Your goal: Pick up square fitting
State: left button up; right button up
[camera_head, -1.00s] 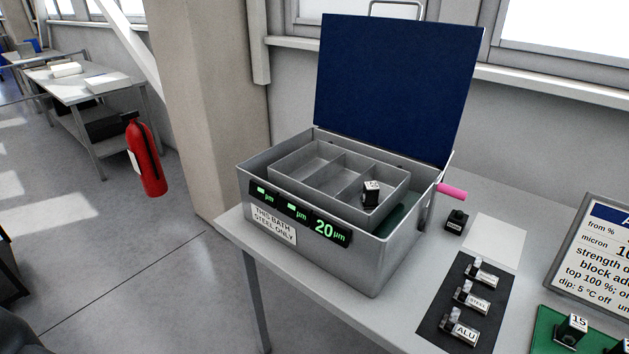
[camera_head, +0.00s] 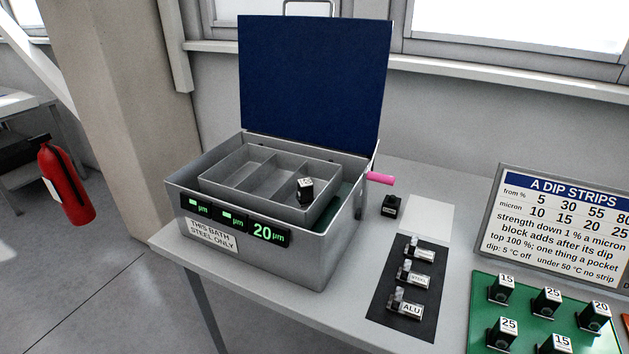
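Three small metal fittings stand on a dark mat (camera_head: 376,308) on the table, each beside a label: a rear fitting (camera_head: 406,244), a middle fitting (camera_head: 404,272) by a STEEL label, and a front fitting (camera_head: 397,297) by an ALU label. They are too small to tell which one is square. Neither of my grippers shows in the head view.
An open bath box (camera_head: 290,265) with a blue lid (camera_head: 312,85) holds a three-pocket tray (camera_head: 215,188); a black block (camera_head: 305,189) sits in its right pocket. A pink handle (camera_head: 380,178), small black block (camera_head: 391,206), white pad (camera_head: 426,220), green board (camera_head: 482,310) with numbered blocks and sign (camera_head: 560,225) surround the mat.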

aim_at(596, 313)
jog(key=z, duration=1.3)
jog(key=j+u, duration=0.5)
jog(key=i+j+u, duration=0.15)
jog(key=j+u, duration=0.3)
jog(key=l+z, duration=0.1)
jog(key=z, duration=1.85)
